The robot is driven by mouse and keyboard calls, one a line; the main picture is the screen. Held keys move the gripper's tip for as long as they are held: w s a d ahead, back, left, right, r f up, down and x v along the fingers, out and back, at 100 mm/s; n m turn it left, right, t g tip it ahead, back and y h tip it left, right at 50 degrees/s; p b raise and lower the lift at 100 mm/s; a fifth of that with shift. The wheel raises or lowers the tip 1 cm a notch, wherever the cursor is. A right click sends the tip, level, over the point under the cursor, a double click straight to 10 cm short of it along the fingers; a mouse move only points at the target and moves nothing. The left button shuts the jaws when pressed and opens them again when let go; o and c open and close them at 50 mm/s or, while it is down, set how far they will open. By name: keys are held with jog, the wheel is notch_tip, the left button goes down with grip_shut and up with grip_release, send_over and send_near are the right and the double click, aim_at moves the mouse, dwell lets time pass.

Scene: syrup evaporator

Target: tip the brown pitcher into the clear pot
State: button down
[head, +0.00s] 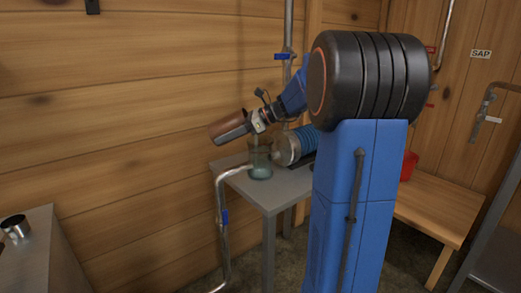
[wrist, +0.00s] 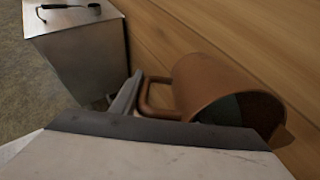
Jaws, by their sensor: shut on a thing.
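The brown pitcher (head: 231,128) is held in the air in the head view, tilted well over toward the left. My gripper (head: 258,121) is shut on its handle. In the wrist view the pitcher (wrist: 205,82) shows its handle at my gripper (wrist: 128,98) and its open mouth facing lower right, with a dark inside. The clear pot (head: 261,167) stands upright on a grey table, with some pale bluish content low in it. The pitcher is above and left of the pot in the head view; its exact depth relative to the pot is unclear. The pot is not visible in the wrist view.
A ribbed blue and metal cylinder (head: 296,146) lies just right of the pot on the grey table (head: 267,198). A bent metal pipe (head: 221,205) with a blue valve runs by the table's left edge. The plank wall (head: 110,100) is close behind. A metal cabinet (wrist: 85,50) stands apart.

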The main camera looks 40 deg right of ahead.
jog(key=shift+d+t+y+p, duration=0.1)
jog(key=shift+t+y+p, duration=0.35)
jog(key=shift+y, duration=0.35)
dwell(0.5)
